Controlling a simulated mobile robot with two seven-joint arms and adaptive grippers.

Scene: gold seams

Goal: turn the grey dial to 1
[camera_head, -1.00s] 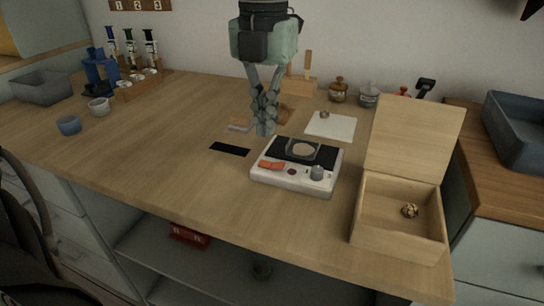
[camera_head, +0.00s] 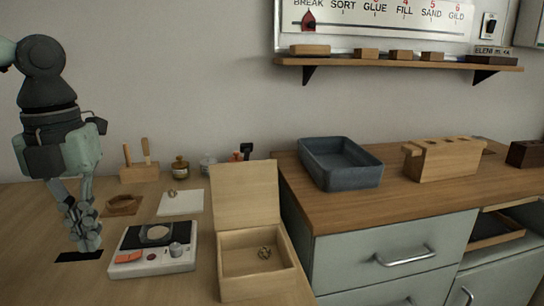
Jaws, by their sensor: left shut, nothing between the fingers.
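The grey dial (camera_head: 176,250) sits on the front right of a white device (camera_head: 155,266) with a dark top plate and orange-red buttons at its front left. The number the dial points at is too small to read. My left gripper (camera_head: 89,246) hangs at the left, fingers down and shut with nothing in them. It is to the left of the device, over a black strip (camera_head: 78,256) on the table, and apart from the dial. My right gripper is not in view.
An open wooden box (camera_head: 236,285) with a small patterned ball (camera_head: 265,252) stands right of the device. A white sheet (camera_head: 180,203), a wooden ring-like piece (camera_head: 122,205) and jars (camera_head: 180,167) lie behind. A blue-grey tray (camera_head: 341,163) is on the right counter.

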